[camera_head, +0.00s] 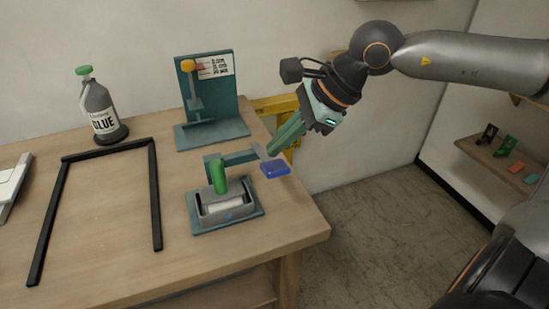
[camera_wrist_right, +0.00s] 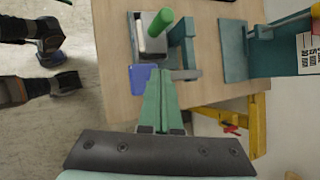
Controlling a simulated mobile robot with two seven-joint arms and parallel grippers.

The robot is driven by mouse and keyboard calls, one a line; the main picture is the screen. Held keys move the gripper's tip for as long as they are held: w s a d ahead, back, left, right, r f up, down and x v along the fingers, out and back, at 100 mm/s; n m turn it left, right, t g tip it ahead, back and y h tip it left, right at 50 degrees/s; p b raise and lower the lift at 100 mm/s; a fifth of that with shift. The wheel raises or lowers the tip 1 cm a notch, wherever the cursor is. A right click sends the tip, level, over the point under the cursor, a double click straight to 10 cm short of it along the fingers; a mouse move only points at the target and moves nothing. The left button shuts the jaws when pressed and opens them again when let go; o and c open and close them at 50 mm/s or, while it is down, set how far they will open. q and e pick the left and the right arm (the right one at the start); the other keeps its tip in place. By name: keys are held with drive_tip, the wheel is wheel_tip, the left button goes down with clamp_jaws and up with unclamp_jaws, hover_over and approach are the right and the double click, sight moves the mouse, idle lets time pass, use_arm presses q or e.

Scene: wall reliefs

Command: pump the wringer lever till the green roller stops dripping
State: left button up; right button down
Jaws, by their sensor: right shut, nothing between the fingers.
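The wringer (camera_head: 250,213) stands on the table's right part, a grey tub on a teal base. The green roller (camera_head: 219,177) stands upright at it; it also shows in the wrist view (camera_wrist_right: 159,22). No drips can be made out. A teal lever arm (camera_head: 233,159) runs right to a blue pad (camera_head: 275,169) by the table edge; the pad also shows in the wrist view (camera_wrist_right: 139,78). My right gripper (camera_head: 272,149) is shut and empty, its green fingertips just above and behind the pad. I cannot tell whether they touch. My left gripper is not in view.
A teal stand with a yellow knob (camera_head: 188,66) is behind the wringer. A glue bottle (camera_head: 102,112) and a black frame (camera_head: 154,190) are to the left. A yellow bracket (camera_head: 280,107) is behind the table corner. A wall shelf (camera_head: 495,158) is far right.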

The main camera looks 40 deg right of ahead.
drive_tip(key=r+p, duration=0.2)
drive_tip(key=w+r+p, duration=0.1)
drive_tip(key=r+p, duration=0.1)
drive_tip(key=r, duration=0.1)
drive_tip(key=shift+w+d, duration=0.15)
idle(0.3)
drive_tip(key=shift+f, duration=0.1)
idle(0.4)
